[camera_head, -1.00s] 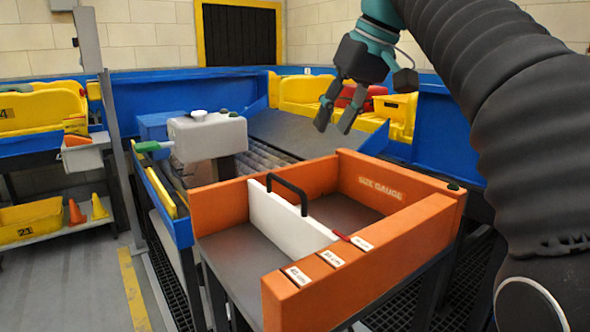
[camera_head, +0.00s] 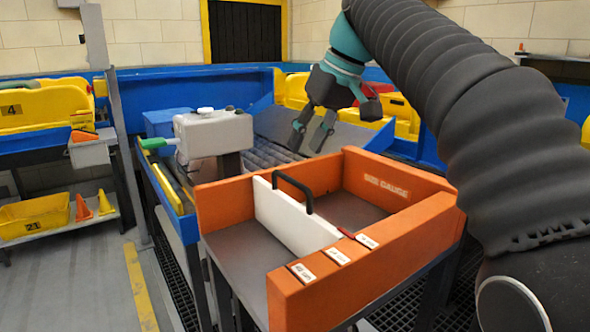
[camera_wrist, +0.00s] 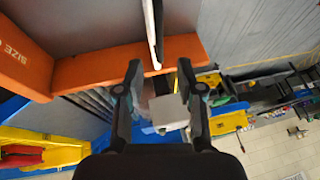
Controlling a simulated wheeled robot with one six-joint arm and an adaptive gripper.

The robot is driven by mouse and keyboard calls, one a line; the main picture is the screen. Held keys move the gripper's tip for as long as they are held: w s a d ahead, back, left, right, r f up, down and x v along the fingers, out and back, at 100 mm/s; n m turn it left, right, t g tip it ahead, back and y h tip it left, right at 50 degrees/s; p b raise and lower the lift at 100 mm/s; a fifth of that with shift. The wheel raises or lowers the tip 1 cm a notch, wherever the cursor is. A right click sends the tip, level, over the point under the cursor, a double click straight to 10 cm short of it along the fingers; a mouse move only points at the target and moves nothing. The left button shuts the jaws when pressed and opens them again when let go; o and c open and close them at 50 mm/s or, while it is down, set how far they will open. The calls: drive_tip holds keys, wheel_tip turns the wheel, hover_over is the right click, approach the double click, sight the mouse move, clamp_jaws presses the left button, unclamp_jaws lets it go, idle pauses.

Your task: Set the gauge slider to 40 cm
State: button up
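The size gauge is an orange open frame (camera_head: 400,205) with a grey floor. Its slider is a white upright panel (camera_head: 292,226) with a black arched handle (camera_head: 296,185) on top. A red pointer (camera_head: 346,233) at the slider's near end lies between the right label (camera_head: 367,241) and the middle label (camera_head: 337,256); their print is too small to read. My gripper (camera_head: 309,141) is open and empty, above and behind the handle, apart from it. In the wrist view my open fingers (camera_wrist: 160,85) point toward the orange back wall (camera_wrist: 95,70), with the slider edge-on (camera_wrist: 154,32) beyond.
A grey machine block (camera_head: 214,133) with a green-tipped lever (camera_head: 156,143) stands left of my gripper. A roller conveyor (camera_head: 270,158) runs behind the gauge. A third label (camera_head: 301,272) is on the front wall's left end. The gauge floor left of the slider is bare.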

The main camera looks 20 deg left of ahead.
drive_tip(key=b+x, duration=0.1)
drive_tip(key=x, duration=0.6)
clamp_jaws()
